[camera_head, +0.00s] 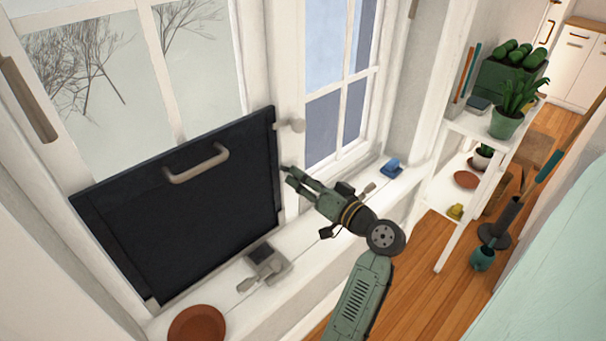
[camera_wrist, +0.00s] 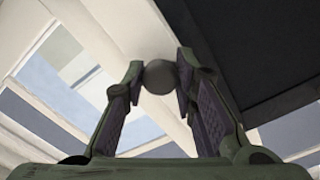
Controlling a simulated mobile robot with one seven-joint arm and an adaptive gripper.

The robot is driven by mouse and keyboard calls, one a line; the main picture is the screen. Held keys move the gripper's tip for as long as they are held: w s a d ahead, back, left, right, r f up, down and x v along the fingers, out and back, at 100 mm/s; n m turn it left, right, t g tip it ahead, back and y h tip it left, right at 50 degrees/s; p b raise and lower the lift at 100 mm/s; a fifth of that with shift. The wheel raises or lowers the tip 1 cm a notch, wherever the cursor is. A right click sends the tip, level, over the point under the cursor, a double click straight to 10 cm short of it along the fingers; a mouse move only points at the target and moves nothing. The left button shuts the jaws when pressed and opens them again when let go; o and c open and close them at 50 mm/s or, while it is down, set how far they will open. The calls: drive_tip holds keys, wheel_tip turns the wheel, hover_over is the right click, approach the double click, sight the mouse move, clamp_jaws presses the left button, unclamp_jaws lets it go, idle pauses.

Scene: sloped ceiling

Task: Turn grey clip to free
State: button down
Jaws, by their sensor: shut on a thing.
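A dark panel (camera_head: 205,225) with a pale curved handle (camera_head: 197,163) stands against the window. My gripper (camera_head: 287,174) is at the panel's right edge, its fingers pointing left toward the frame. In the wrist view, my gripper (camera_wrist: 161,68) has both fingertips against a round grey clip (camera_wrist: 160,77), beside the dark panel (camera_wrist: 252,45). The fingers hide that clip in the head view. Another pale knob-like clip (camera_head: 291,125) shows higher up at the panel's upper right corner, apart from the fingers. How far the held clip is turned cannot be told.
The white sill (camera_head: 310,237) carries a grey tool-like object (camera_head: 265,262), a terracotta dish (camera_head: 197,324) and a small blue object (camera_head: 392,167). A white shelf (camera_head: 462,192) with plants stands at the right. The wooden floor between the sill and shelf is clear.

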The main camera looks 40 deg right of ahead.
drive_tip(key=shift+m+p, duration=3.5)
drive_tip(key=shift+m, duration=1.1)
drive_tip(key=c, duration=1.3)
unclamp_jaws()
drive_tip(key=s, duration=1.2)
drive_tip(key=shift+d, duration=0.4)
